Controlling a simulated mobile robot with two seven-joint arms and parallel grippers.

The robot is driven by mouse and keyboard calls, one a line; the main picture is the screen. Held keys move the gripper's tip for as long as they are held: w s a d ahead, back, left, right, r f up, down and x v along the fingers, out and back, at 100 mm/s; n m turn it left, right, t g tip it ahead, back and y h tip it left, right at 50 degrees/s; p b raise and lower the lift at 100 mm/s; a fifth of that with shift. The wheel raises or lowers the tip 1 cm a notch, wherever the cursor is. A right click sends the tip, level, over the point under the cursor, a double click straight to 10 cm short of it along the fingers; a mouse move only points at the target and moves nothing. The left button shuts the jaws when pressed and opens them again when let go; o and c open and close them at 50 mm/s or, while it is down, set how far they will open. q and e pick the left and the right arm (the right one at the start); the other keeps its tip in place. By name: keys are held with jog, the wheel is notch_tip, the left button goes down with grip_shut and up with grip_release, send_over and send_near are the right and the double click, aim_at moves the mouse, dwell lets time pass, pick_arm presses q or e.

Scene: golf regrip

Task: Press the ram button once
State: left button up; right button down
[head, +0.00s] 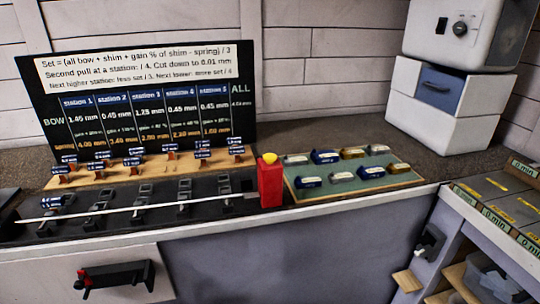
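A red upright block (270,186) with a yellow button (269,158) on top stands on the bench, just right of the black station bed. I take this to be the ram button; no label on it is readable. The yellow cap looks raised above the red block. A long thin white shaft (150,207) lies across the black stations and ends close to the left of the red block. Neither of my grippers can be made out in the head view, and nothing touches the button.
A black board (145,118) with station figures stands behind a wooden strip (60,182) of small labelled pieces. A green tray (400,182) with several blue, grey and gold pieces lies right of the button. A white machine (460,40) sits at back right. Black fittings (115,275) project from the bench front.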

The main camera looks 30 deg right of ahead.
pick_arm(q)
jog(key=shift+w+r, duration=0.1)
jog(key=shift+w, duration=0.1)
jog(key=shift+w+r, duration=0.1)
jog(key=shift+w, duration=0.15)
jog(key=shift+s, duration=0.4)
dwell(0.3)
